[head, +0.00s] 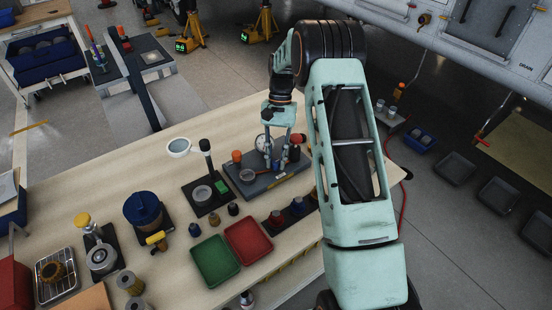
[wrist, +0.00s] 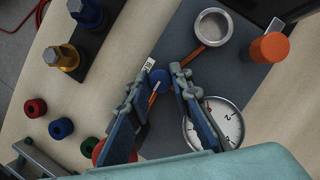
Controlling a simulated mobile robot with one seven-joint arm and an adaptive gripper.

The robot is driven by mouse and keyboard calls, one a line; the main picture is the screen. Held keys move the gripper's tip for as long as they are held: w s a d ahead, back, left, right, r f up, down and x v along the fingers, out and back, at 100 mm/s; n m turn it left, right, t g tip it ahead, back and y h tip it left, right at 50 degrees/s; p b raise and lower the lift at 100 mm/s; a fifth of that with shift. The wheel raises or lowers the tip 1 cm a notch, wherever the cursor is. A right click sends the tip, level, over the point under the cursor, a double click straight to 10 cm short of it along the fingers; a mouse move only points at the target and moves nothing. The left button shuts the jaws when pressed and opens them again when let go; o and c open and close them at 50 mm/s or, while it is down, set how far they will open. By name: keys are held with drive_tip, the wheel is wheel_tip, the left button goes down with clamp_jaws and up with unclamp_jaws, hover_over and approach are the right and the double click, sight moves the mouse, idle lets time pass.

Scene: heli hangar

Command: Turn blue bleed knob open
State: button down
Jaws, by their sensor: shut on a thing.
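The blue bleed knob (wrist: 160,76) sits on a dark grey base plate (wrist: 177,42) in the wrist view. My gripper (wrist: 163,72) reaches down over it with one finger on each side, shut on the knob. A thin orange-and-white strip shows between the fingers. In the head view my gripper (head: 283,160) is low over the same plate (head: 262,186), and the fingers largely hide the knob. A round dial gauge (wrist: 220,124) stands beside the right finger. How far the knob is turned cannot be told.
The plate also bears an orange cap (wrist: 270,48) and a metal cup with an orange handle (wrist: 213,27). A red knob (head: 299,138) is close beside my gripper. Green (head: 215,262) and red (head: 248,242) trays lie nearer on the bench. Bare bench (head: 120,170) shows at left.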

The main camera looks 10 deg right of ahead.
drive_tip(key=c, duration=1.7)
unclamp_jaws()
drive_tip(key=shift+c, duration=0.2)
drive_tip(key=v, duration=1.2)
drive_tip(key=shift+w, duration=0.1)
